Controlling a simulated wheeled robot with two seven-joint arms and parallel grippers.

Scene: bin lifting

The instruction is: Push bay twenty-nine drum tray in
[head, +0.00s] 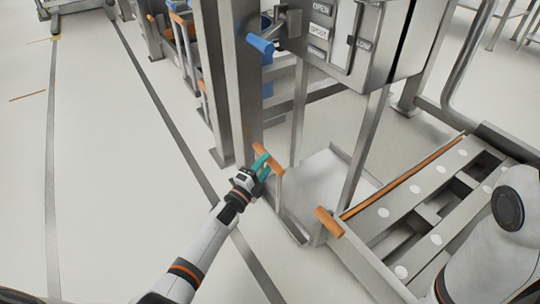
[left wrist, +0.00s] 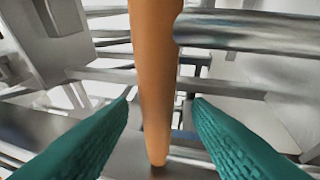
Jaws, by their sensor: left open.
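The drum tray appears to be the flat light-grey tray (head: 325,178) low under the cabinet, between metal posts. An orange handle (head: 266,156) stands at its left front corner, and a second orange handle (head: 329,222) at its right front corner. My left gripper (head: 262,166) is open at the left handle, its teal fingers right beside it. In the left wrist view the orange bar (left wrist: 154,60) runs between the two spread teal fingers of the gripper (left wrist: 160,105), with gaps on both sides. Contact cannot be told. My right gripper is out of view.
A grey cabinet (head: 345,45) with labels OPEN, SPOUT and FLOW hangs above the tray, with a blue handle (head: 260,44) at its left. A slatted metal platform (head: 400,225) is at the right. Floor at the left is clear.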

